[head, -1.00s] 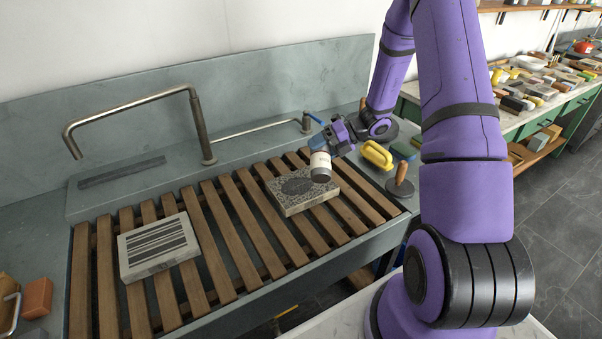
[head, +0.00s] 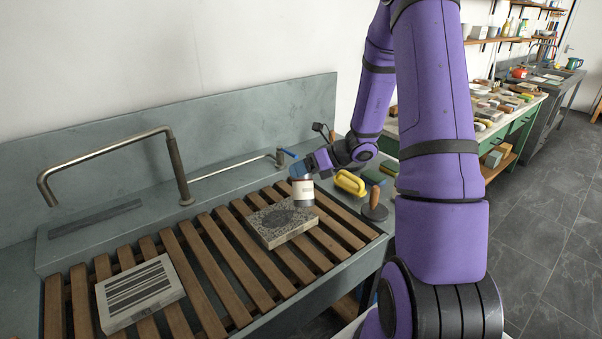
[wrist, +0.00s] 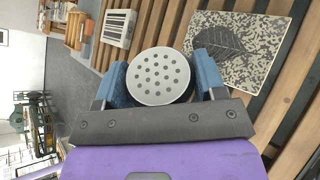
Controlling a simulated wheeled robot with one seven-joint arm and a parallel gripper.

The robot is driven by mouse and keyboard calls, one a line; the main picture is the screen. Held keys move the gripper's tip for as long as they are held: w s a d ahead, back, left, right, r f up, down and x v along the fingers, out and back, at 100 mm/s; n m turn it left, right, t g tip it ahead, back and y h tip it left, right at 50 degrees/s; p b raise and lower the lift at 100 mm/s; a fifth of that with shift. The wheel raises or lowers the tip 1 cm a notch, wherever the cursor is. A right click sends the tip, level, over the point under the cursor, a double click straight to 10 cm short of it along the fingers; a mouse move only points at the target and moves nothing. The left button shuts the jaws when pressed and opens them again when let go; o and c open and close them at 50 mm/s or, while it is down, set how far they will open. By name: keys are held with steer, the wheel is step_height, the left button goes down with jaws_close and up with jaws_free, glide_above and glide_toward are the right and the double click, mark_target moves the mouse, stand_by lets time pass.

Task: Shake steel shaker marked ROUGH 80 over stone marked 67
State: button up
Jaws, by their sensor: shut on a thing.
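My gripper (head: 304,180) is shut on a steel shaker (head: 302,196) with a pale label band, whose writing is too small to read. In the wrist view the shaker's round perforated end (wrist: 158,76) shows between my blue fingers. A speckled stone with a dark leaf picture (head: 270,229) lies on the slatted rack. The shaker is held near its back right part, and in the wrist view this stone (wrist: 262,55) shows beside the shaker. A stone with black stripes (head: 172,290) lies further left on the rack. No number is readable on either stone.
The wooden slats (head: 215,265) are bare between the stones. A bent metal faucet (head: 178,170) rises behind them. A crowded green bench (head: 520,125) is beyond.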

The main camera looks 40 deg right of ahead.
steer(key=shift+s+a+r+n+t, duration=0.25)
steer(key=shift+s+r+n+t, duration=0.25)
steer(key=shift+s+a+r+n+t+h, duration=0.15)
steer(key=shift+s+a+n+t, duration=0.2)
steer(key=shift+s+n+t, duration=0.2)
steer(key=shift+s+a+r+n+t+h, duration=0.15)
steer(key=shift+s+a+n+t, duration=0.15)
steer(key=shift+s+n+t, duration=0.3)
steer(key=shift+s+a+r+n+t+h, duration=0.15)
steer(key=shift+s+a+n+t, duration=0.25)
steer(key=shift+s, duration=0.3)
